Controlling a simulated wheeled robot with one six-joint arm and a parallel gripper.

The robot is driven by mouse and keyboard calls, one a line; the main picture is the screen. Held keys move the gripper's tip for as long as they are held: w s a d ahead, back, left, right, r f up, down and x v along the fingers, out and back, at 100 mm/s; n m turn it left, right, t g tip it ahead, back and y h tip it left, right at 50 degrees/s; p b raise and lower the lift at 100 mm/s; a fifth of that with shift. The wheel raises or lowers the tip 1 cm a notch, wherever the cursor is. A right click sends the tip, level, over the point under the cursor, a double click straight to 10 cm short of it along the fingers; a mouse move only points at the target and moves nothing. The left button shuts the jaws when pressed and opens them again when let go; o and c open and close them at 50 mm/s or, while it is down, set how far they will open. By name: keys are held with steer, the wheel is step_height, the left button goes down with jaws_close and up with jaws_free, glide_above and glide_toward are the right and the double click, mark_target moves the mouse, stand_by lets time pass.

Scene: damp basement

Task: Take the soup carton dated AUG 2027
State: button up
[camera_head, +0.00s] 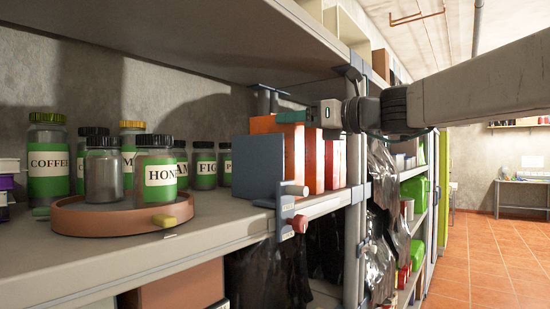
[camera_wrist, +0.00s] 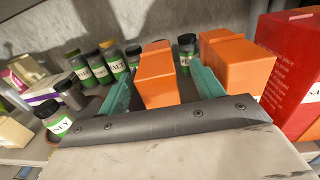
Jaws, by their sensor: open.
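Several orange and red cartons stand in a row on the shelf. An orange carton (camera_head: 292,150) is at the left end in the head view, behind a blue panel (camera_head: 258,166); red cartons (camera_head: 315,163) follow to its right. My gripper (camera_head: 268,100) is above the row's left end. In the wrist view, its teal fingers are apart (camera_wrist: 160,68), with an orange carton (camera_wrist: 156,80) showing between them; I cannot tell whether they touch it. Another orange carton (camera_wrist: 238,65) is right of the fingers, then a large red carton (camera_wrist: 296,75). No date is readable.
A round brown tray (camera_head: 100,222) holds jars, including one marked HONEY (camera_head: 160,172). More labelled jars stand behind it. A clamp with a red knob (camera_head: 299,224) sits at the shelf's front edge. An upper shelf (camera_head: 190,35) hangs overhead. Tiled floor is clear at right.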

steer(key=x, duration=0.4)
steer(key=shift+a+r, duration=0.1)
steer(key=shift+a, duration=0.05)
steer(key=shift+s, duration=0.1)
jaws_close()
steer(key=shift+r, duration=0.1)
